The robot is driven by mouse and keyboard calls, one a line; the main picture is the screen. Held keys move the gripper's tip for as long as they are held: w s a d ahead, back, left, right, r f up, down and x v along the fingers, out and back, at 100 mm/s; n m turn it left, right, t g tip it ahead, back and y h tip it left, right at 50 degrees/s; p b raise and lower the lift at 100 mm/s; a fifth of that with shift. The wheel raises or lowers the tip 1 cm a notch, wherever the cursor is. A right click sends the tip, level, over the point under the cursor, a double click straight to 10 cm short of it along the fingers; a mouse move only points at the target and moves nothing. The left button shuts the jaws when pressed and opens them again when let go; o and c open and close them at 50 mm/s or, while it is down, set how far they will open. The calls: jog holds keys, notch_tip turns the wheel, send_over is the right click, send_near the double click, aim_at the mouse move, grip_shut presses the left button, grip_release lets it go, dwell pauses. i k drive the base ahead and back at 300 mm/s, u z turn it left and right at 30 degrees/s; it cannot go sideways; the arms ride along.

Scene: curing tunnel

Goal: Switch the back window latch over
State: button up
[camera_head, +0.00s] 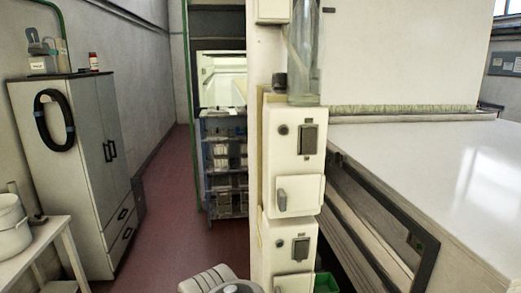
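A dark-framed window (375,215) runs slanting along the side of the white machine at right. A small dark fitting (415,242) sits on it near its lower right end; I cannot tell whether it is a latch. Two cream boxes stand on the post left of the window. The upper box (310,178) has a dark rectangular plate (308,139), a round dark knob and a grey lever-like block (281,200). The lower box (300,262) has a similar plate and knob. I cannot tell which part is the back window latch. My gripper is not in view; rounded pale arm links show at the bottom.
A grey cabinet (88,175) with a black hose coil (53,117) stands at left, a white table (35,245) with a pot in front of it. A blue rack (222,160) stands behind the post. The reddish floor aisle (165,200) between is clear.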

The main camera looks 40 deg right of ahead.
aim_at(338, 157)
jog(key=u, duration=0.3)
jog(key=i, duration=1.5)
jog(key=z, duration=0.4)
jog(key=i, duration=0.95)
jog(key=z, duration=1.55)
jog(key=i, duration=0.7)
jog(key=z, duration=0.6)
